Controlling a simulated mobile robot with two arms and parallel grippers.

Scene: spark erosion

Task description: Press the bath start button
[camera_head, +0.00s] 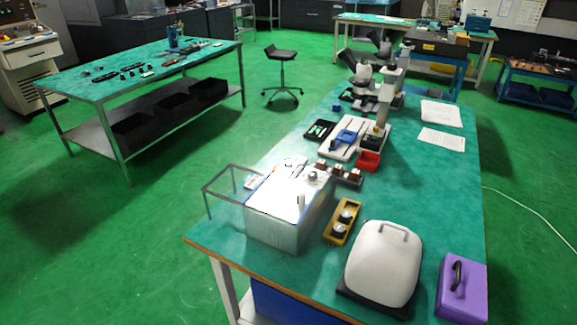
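A silver box with a bright, glare-lit top (288,205) stands near the front left edge of the green-topped bench; it looks like the bath. A thin wire frame (226,180) is at its left side, beyond the bench edge. Small fittings show on top of the box, but glare blurs them. I cannot make out a start button on it. Neither of my grippers is in view.
On the bench (450,190), a yellow tray (334,232) stands right of the box. A white domed cover (383,262) and a purple case (463,287) are at the front right. Microscopes (387,97) stand farther back. A stool (281,72) stands on open green floor.

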